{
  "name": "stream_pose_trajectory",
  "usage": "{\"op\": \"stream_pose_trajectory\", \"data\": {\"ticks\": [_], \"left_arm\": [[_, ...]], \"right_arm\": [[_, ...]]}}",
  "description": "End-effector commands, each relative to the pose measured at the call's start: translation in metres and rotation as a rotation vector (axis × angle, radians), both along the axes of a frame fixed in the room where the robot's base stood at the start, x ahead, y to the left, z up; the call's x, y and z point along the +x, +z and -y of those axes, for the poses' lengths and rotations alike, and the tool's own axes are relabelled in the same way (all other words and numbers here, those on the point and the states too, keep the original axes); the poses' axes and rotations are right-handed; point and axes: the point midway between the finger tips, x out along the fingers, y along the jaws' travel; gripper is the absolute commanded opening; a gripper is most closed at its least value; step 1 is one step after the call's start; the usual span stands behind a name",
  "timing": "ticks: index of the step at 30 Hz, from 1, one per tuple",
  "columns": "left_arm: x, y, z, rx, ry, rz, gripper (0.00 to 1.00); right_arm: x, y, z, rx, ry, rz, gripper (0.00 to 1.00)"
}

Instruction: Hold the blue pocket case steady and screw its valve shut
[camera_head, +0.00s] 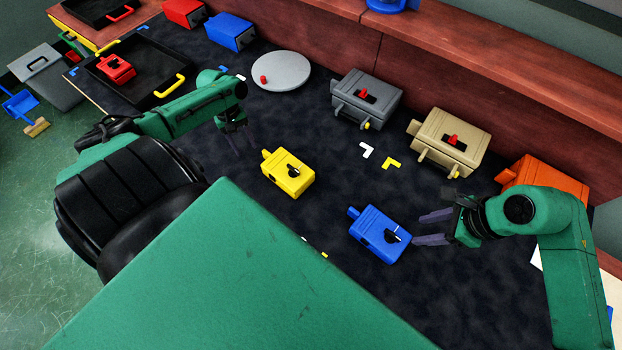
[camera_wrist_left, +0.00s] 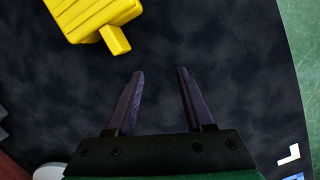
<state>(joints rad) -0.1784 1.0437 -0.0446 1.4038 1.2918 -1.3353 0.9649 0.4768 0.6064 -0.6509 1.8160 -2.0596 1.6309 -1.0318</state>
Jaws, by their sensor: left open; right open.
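The blue pocket case (camera_head: 380,234) lies on the dark mat at the front right in the head view. A dark and white valve handle (camera_head: 392,236) shows on its top. My right gripper (camera_head: 420,228) is open just right of the case, its fingers pointing left at it; whether they touch it cannot be told. My left gripper (camera_head: 240,145) is open and empty above the mat, up and left of the yellow case (camera_head: 288,173). In the left wrist view the open left fingers (camera_wrist_left: 158,75) point at bare mat, with the yellow case (camera_wrist_left: 85,15) beyond them.
Grey (camera_head: 366,98), tan (camera_head: 449,142) and orange (camera_head: 546,178) cases line the back ledge. A round grey plate (camera_head: 281,71) holds a small red piece. A black tray (camera_head: 128,66) holds a red case. Mat between the yellow and blue cases is mostly clear.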

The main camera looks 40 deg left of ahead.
Motion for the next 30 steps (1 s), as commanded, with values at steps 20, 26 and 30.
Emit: {"op": "stream_pose_trajectory", "data": {"ticks": [20, 26, 30], "left_arm": [[0.076, 0.095, 0.364, 0.021, -2.197, 0.417, 0.53], [0.043, 0.12, 0.388, 0.015, -2.707, 0.313, 0.53], [0.04, 0.112, 0.388, 0.008, -2.75, 0.296, 0.53]], "right_arm": [[0.0, 0.0, 0.0, 0.0, 0.0, 0.0, 0.5], [0.0, 0.0, 0.0, 0.0, 0.0, 0.0, 0.5], [0.0, 0.0, 0.0, 0.0, 0.0, 0.0, 0.5]]}}
